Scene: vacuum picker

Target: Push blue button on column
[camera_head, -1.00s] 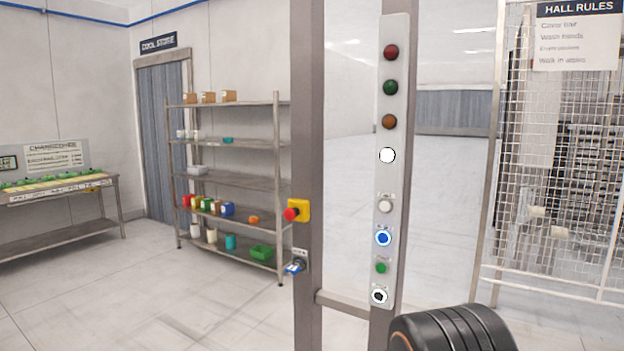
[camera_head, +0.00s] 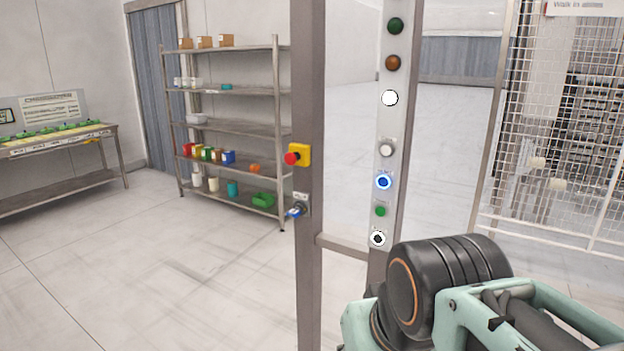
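The blue button (camera_head: 383,182) is round with a pale ring and sits on the light grey panel of the metal column (camera_head: 369,165). A white button (camera_head: 386,148) is above it and a green button (camera_head: 380,211) is below it. A black-and-white round control (camera_head: 378,239) is at the bottom of the panel. My arm, with a black joint and pale green links, shows at the lower right, in front of the column's lower part. I cannot make out my gripper's fingertips in this view. Nothing covers the blue button.
A red emergency button on a yellow box (camera_head: 303,154) and a blue-handled switch (camera_head: 298,208) are on the left post (camera_head: 309,270). A shelf rack (camera_head: 280,130) stands behind at left. A wire mesh fence (camera_head: 560,130) is at right. The floor at left is clear.

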